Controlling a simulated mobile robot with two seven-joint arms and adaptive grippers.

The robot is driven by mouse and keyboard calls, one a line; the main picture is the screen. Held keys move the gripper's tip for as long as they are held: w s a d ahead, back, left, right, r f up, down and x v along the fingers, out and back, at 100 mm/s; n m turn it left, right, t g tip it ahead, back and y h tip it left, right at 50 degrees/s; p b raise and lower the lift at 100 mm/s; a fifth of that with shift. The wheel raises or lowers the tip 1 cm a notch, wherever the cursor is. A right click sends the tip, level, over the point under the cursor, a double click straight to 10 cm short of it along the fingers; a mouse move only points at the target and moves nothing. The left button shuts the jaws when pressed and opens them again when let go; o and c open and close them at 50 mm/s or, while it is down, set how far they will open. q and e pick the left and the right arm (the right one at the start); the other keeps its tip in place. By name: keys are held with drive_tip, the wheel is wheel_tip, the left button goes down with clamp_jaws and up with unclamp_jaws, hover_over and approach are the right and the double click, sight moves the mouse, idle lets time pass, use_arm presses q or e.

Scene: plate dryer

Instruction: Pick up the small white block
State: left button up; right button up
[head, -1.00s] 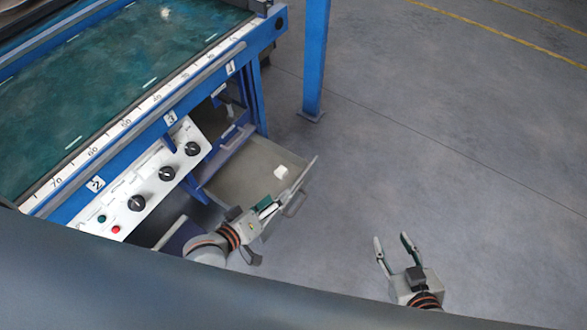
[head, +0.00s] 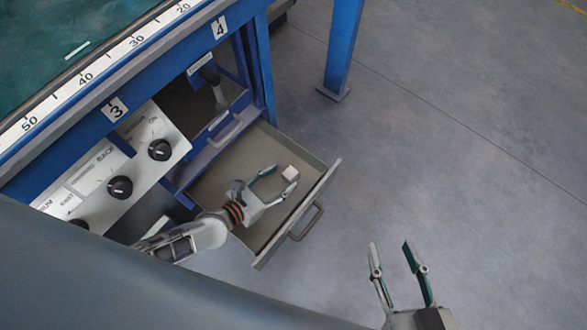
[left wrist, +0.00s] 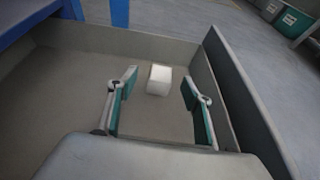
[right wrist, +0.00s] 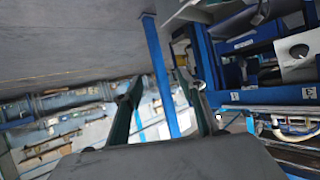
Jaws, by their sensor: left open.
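The small white block (head: 290,173) lies on the floor of an open grey drawer (head: 228,170), near the drawer's front wall. My left gripper (head: 281,178) is open and inside the drawer area, with its fingertips close to the block. In the left wrist view the block (left wrist: 159,80) shows just beyond the two open fingers (left wrist: 159,87), roughly centred between them. I cannot tell whether a finger touches it. My right gripper (head: 390,250) is open and empty over the floor to the right of the drawer; its spread fingers also show in the right wrist view (right wrist: 157,84).
The blue machine frame (head: 262,75) and control panel with black knobs (head: 121,187) stand left of the drawer. The drawer's handle (head: 306,222) sticks out in front. A blue post (head: 341,50) stands behind. The grey floor at right is clear.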

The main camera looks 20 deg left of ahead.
sight(292, 172)
use_arm(q)
drive_tip(key=shift+x, duration=0.9)
drive_tip(key=b+x, duration=0.1)
drive_tip(key=x, duration=0.3)
drive_tip(key=shift+d+f+b, duration=0.2)
drive_tip(key=shift+d+b, duration=0.05)
drive_tip(key=shift+b, duration=0.05)
drive_tip(key=shift+w+d, duration=0.15)
drive_tip(key=shift+w, duration=0.35)
drive_tip(key=c, duration=1.2)
use_arm(e)
drive_tip(key=shift+s+a+m+y, duration=0.2)
drive_tip(key=shift+a+m+y, duration=0.1)
drive_tip(key=shift+a+m, duration=0.65)
